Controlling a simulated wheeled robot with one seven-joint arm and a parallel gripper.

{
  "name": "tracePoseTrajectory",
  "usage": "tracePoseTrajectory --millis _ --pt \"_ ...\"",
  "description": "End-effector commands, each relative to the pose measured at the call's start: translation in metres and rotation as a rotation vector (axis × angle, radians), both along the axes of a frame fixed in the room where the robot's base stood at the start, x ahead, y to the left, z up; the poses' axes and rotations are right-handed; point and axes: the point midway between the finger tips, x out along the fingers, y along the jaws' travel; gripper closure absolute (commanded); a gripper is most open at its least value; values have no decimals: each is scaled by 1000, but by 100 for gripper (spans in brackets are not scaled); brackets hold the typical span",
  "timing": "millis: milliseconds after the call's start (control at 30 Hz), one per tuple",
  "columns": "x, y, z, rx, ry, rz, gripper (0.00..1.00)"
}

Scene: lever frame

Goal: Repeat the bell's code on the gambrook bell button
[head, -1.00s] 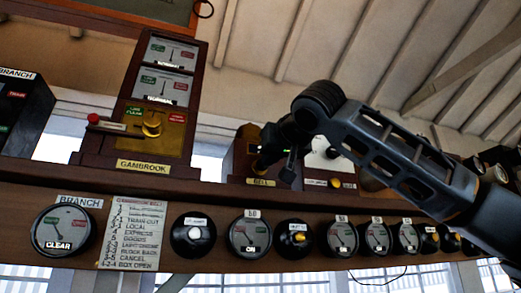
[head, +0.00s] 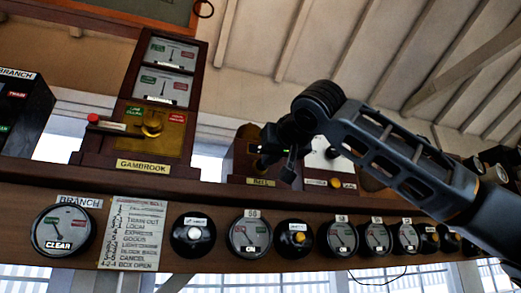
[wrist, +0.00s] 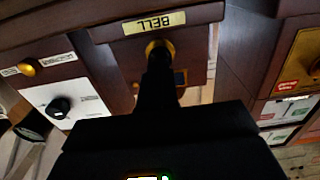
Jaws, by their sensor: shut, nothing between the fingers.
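The Gambrook instrument (head: 150,110) stands on the shelf at left in the head view, with two dials, a brass panel and a GAMBROOK plate. To its right is the wooden bell box (head: 240,160), bearing a BELL plate (head: 261,182). In the wrist view the plate (wrist: 154,22) appears upside down, with the round brass bell button (wrist: 160,45) beside it. My gripper (head: 262,161) is at the front of the bell box. Its shut fingers (wrist: 159,60) point at the button and overlap part of it; I cannot tell whether they touch. Nothing is held.
A code card (head: 133,232) hangs below the shelf (head: 100,185), among round dials and black plungers. A white-faced box (head: 322,155) with a brass knob stands right of the bell box, close behind my arm. The Branch instrument (head: 22,115) is at far left.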

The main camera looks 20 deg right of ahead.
Motion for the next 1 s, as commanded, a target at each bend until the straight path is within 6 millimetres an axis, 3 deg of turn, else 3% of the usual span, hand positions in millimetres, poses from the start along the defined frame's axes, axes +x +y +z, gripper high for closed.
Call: tracePoseTrajectory --millis 1000 --pt "20 0 0 0 0 0 100"
